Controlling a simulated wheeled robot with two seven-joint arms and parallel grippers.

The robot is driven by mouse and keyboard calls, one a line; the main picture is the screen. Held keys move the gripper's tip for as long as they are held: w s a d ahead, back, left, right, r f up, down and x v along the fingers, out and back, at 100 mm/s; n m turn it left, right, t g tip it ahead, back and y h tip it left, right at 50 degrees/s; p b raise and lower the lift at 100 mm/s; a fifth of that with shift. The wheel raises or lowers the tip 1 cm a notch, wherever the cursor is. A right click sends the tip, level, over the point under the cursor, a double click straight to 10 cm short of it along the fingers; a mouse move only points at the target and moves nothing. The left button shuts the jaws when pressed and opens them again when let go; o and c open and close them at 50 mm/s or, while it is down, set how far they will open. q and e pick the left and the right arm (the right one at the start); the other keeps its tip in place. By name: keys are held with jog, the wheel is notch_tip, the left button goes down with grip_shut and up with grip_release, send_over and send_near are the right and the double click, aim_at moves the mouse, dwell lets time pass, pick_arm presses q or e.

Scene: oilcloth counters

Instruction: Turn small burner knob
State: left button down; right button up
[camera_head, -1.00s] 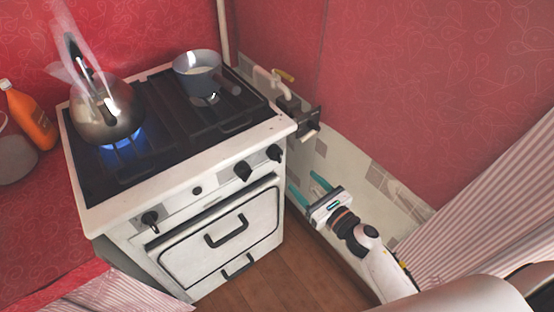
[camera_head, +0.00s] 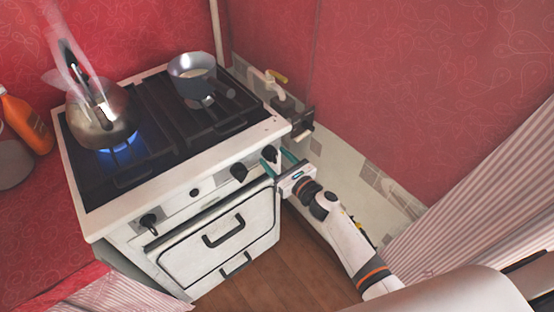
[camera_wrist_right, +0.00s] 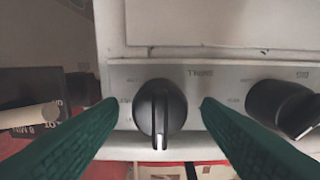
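The white stove (camera_head: 185,200) has a front panel with black knobs. The rightmost knob (camera_head: 269,153) is at the panel's right end, partly behind a fingertip. My right gripper (camera_head: 277,156) is open, with one teal finger on each side of this knob. In the right wrist view, the knob (camera_wrist_right: 160,108) is between the open fingers (camera_wrist_right: 158,108), with visible gaps on both sides. Its ridge and pale mark point down in that picture. A second black knob (camera_wrist_right: 283,103) is to the right there. My left gripper is out of view.
A kettle (camera_head: 102,118) stands over a lit blue flame. A metal pot (camera_head: 192,75) stands at the back right burner. The middle knob (camera_head: 239,173) is close to my right gripper.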

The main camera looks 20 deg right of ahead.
jog(key=c, duration=1)
jog(key=shift+o, duration=0.2)
